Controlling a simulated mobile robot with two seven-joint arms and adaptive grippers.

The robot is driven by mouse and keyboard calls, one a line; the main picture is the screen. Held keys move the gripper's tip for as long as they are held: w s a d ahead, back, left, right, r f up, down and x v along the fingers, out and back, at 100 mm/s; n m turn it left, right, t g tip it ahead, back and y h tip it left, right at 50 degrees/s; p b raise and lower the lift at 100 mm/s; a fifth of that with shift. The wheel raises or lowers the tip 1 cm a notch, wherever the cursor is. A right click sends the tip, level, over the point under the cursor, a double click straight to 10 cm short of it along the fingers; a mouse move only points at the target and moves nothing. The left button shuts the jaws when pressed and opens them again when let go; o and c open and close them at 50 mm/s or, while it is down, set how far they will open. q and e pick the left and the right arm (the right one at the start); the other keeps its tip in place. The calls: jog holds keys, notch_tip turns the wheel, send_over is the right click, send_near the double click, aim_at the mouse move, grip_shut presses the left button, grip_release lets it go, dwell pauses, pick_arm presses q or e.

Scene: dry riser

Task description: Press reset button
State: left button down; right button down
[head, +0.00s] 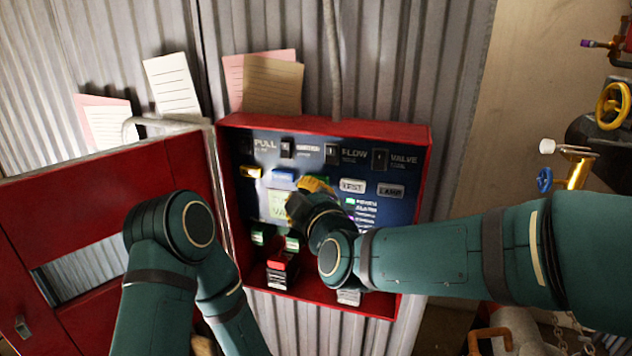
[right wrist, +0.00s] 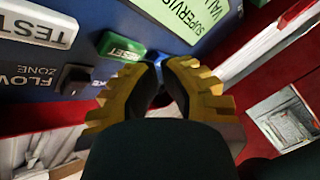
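The green reset button (right wrist: 122,47) is on the blue panel face, its label partly readable in the right wrist view. In the head view my right gripper (head: 316,186) is over the panel and mostly covers the button. In the right wrist view the yellow-backed fingers of my right gripper (right wrist: 158,68) have their tips together, empty, right beside the button's edge. I cannot tell whether they touch it. My left arm shows at the lower left of the head view, but its gripper is out of view.
The red cabinet (head: 423,190) stands open, its door (head: 95,190) swung left. A TEST button (head: 353,186) and a display (right wrist: 190,20) are near the reset button. Black switches (head: 332,153) line the panel top. Pipes with a yellow valve wheel (head: 613,106) are at the right.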

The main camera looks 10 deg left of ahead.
jog(key=s, duration=0.5)
jog(key=shift+a, duration=0.1)
dwell(0.3)
dwell(0.4)
jog(key=w+d+f+m+g+h, duration=0.1)
jog(key=d+f, duration=0.3)
jog(key=f, duration=0.4)
jog(key=w+d+f+m+g+h, duration=0.1)
jog(key=d+f+m, duration=0.3)
jog(key=f, duration=0.5)
jog(key=w+d+f+m+g+h, duration=0.1)
jog(key=d+f, duration=0.3)
jog(key=f, duration=0.4)
jog(key=shift+w+d+f+m+g+h, duration=0.15)
jog(key=shift+d+m+g+h, duration=0.25)
jog(key=shift+m+g+h, duration=0.4)
jog(key=s+d+f+m+g, duration=0.2)
jog(key=s+d+f+m, duration=0.1)
jog(key=f, duration=0.4)
jog(key=s+d+f+m+g, duration=0.3)
jog(key=s+d+f+m, duration=0.1)
jog(key=s+d+f, duration=0.2)
jog(key=s+d+f+m+g+h, duration=0.1)
jog(key=s+d+f+m+g, duration=0.1)
jog(key=s+d+f+m, duration=0.2)
jog(key=s+f, duration=0.3)
jog(key=f, duration=0.1)
jog(key=shift+d+f, duration=0.15)
jog(key=shift+f, duration=0.1)
